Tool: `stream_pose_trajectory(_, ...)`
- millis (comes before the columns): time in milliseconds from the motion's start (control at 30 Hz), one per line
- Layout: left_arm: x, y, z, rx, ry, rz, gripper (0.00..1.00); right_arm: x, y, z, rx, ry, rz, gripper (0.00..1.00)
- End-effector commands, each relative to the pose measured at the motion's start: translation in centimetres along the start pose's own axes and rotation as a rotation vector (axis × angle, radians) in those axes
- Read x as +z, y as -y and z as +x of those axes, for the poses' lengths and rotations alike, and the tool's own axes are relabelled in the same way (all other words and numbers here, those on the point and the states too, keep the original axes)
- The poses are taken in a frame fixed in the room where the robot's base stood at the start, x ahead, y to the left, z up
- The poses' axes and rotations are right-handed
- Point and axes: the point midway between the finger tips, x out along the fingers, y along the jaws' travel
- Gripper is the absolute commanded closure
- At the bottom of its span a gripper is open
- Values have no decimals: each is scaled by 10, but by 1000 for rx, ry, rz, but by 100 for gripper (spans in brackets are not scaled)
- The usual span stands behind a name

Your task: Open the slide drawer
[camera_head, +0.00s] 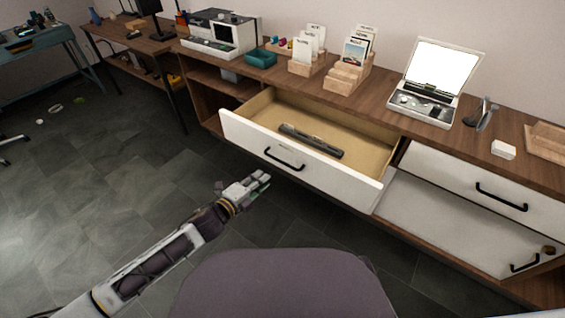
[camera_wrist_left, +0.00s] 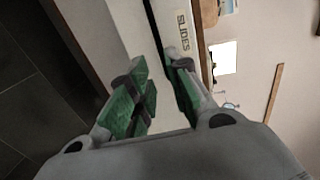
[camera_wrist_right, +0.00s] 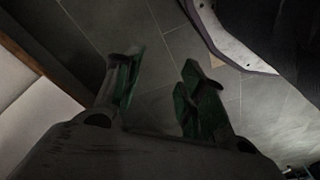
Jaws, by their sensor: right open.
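The white slide drawer (camera_head: 245,136) stands pulled out from the wooden cabinet, with a long dark object (camera_head: 312,140) lying inside. Its front has a black bar handle (camera_head: 284,160) and a small label, which reads "SLIDES" in the left wrist view (camera_wrist_left: 184,22). My left gripper (camera_head: 262,184) is in front of the drawer, below and left of the handle, and appears clear of it. Its green-padded fingers (camera_wrist_left: 162,92) are apart with nothing visibly held. My right gripper (camera_wrist_right: 158,95) is open and empty above the floor, outside the head view.
A closed white drawer (camera_head: 470,182) with a black handle is at the right. The wooden top carries card holders (camera_head: 345,77), a lit viewer (camera_head: 440,75) and a teal tray (camera_head: 260,58). A purple-grey rounded shape (camera_head: 280,285) fills the lower middle.

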Motion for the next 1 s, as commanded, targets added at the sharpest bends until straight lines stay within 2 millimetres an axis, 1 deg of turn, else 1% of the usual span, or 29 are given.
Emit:
stream_pose_trajectory(167,0,0,7,-2,0,0,81,-1,1,-3,-1,-1,-1,60)
stream_pose_trajectory(367,0,0,21,-2,0,0,81,-2,1,-7,-2,5,-2,60)
stream_pose_trajectory(700,0,0,49,-1,1,0,81,-7,3,-22,-7,-1,-4,60)
stream_pose_trajectory(1000,0,0,75,-1,1,1,81,-2,7,-27,-14,3,-3,60)
